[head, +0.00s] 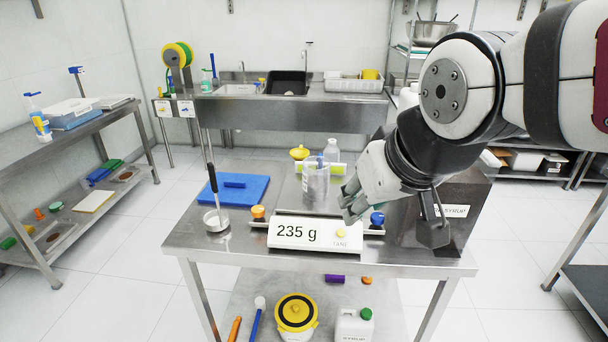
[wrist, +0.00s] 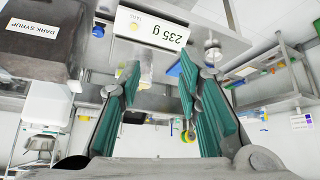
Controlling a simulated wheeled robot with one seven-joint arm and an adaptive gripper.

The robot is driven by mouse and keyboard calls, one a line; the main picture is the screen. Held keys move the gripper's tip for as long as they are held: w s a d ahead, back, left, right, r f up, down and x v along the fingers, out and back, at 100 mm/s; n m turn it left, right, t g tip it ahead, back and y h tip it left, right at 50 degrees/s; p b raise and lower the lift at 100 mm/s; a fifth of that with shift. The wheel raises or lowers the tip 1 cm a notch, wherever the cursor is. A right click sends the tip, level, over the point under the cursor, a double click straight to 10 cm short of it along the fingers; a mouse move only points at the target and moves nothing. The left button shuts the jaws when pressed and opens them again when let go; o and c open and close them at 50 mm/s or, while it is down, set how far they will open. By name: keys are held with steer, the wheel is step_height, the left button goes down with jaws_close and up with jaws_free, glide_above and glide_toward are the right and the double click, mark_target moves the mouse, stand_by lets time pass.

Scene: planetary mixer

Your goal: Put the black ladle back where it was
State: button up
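The ladle (head: 212,180) stands near-upright at the left front of the steel table, its black-gripped handle rising from a round bowl (head: 216,220) with white inside. I cannot tell whether the bowl rests in a small dish. My gripper (head: 351,200) is above the right part of the scale, well to the right of the ladle. In the wrist view its teal fingers (wrist: 160,88) are spread apart with nothing between them.
The scale (head: 288,246) reads 235 g; a clear jug (head: 316,187) stands at its back. A blue board (head: 256,191) lies behind the ladle. Orange (head: 258,212) and blue (head: 377,219) knobbed items flank the scale. A dark syrup box (head: 465,190) stands at the right.

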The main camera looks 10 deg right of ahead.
steer(key=s+g, duration=0.1)
steer(key=s, duration=0.7)
steer(key=shift+d+f+m+g, duration=0.2)
steer(key=shift+d+m+g, duration=0.05)
steer(key=shift+m+g, duration=0.05)
